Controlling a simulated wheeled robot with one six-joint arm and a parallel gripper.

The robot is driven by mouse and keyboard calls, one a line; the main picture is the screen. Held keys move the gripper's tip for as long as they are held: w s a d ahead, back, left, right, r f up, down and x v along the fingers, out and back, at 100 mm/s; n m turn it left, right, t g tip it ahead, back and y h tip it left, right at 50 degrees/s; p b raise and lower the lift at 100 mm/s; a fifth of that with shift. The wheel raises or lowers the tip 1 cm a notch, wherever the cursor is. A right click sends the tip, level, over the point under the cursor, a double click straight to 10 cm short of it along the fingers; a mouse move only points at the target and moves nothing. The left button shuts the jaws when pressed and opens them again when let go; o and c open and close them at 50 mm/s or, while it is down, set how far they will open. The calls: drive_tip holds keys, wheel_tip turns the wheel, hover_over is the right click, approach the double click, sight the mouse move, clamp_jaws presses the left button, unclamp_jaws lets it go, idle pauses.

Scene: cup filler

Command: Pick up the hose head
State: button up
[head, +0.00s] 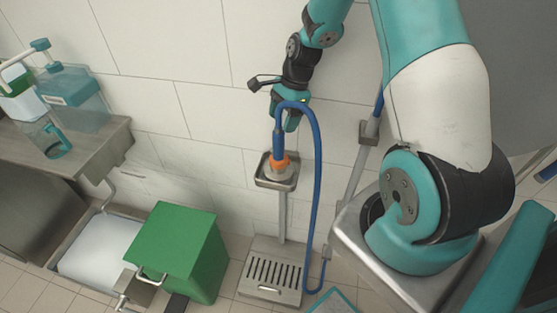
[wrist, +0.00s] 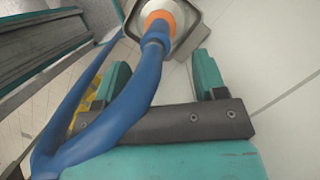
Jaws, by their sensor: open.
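The hose head (head: 279,147) is a blue nozzle with an orange collar. It stands upright in a small metal holder (head: 290,183) on the wall. Its blue hose (head: 318,160) arches over the top and hangs down on the right. My gripper (head: 286,120) is at the upper part of the hose head, under the hose arch. In the wrist view my gripper (wrist: 163,70) is open, with the hose head (wrist: 155,45) ahead and between the finger lines in the picture. The hose crosses in front of the left finger. I cannot tell whether either finger touches it.
A metal counter (head: 110,150) with a soap bottle (head: 75,95) and a clear jug (head: 50,140) is at the left. A green box (head: 180,250) stands below, beside a white basin (head: 95,245). A slotted metal tray (head: 270,280) is under the holder. The wall is close behind.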

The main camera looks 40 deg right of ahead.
sight(279, 131)
drive_tip(key=p+x, duration=0.1)
drive_tip(key=x, duration=0.5)
drive_tip(key=shift+s+a+f+p, duration=0.2)
drive_tip(key=shift+a+f+p, duration=0.05)
drive_tip(key=shift+f+p, duration=0.1)
drive_tip(key=shift+c, duration=0.3)
drive_tip(key=shift+r, duration=0.1)
drive_tip(key=c, duration=1)
